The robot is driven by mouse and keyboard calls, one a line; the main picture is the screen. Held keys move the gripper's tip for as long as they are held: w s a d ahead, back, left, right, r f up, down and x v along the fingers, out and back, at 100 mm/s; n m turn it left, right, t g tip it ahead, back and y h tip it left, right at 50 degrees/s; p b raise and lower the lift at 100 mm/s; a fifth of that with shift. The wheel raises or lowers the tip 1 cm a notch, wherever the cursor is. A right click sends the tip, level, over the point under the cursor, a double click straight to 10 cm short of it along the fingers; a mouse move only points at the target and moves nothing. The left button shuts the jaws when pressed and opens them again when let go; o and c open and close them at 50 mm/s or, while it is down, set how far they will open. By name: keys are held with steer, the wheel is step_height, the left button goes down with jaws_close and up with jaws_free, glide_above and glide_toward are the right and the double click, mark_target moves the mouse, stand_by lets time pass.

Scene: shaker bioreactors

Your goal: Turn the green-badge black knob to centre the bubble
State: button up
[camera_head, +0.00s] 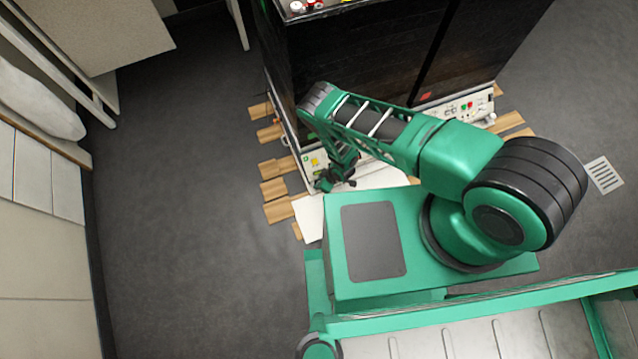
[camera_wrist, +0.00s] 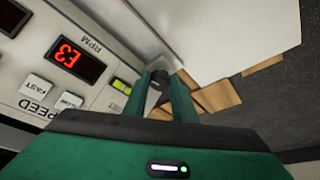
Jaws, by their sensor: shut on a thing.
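My gripper (camera_wrist: 160,82) reaches down beside the lower front of the shaker unit in the wrist view, with its two green fingers closed on a dark round knob (camera_wrist: 154,92). Most of the knob is hidden between the fingers. A small yellow-green piece (camera_wrist: 122,86) sits on the white panel just left of the fingers. I cannot tell whether it is the bubble level or a badge, and no bubble can be made out. In the head view my gripper (camera_head: 335,181) is low at the unit's left front corner, and the knob cannot be made out there.
The white control panel (camera_wrist: 40,68) has a red display (camera_wrist: 76,60) and speed buttons. A white sheet or board (camera_wrist: 235,30) lies close beside the fingers. Wooden slats (camera_head: 275,188) show under the tall dark shaker cabinet (camera_head: 350,60). The grey floor (camera_head: 190,200) at left is clear.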

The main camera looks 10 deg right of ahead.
steer(key=shift+a, duration=0.2)
steer(key=o, duration=1)
steer(key=shift+o, duration=0.2)
steer(key=shift+d, duration=0.1)
steer(key=shift+d, duration=0.15)
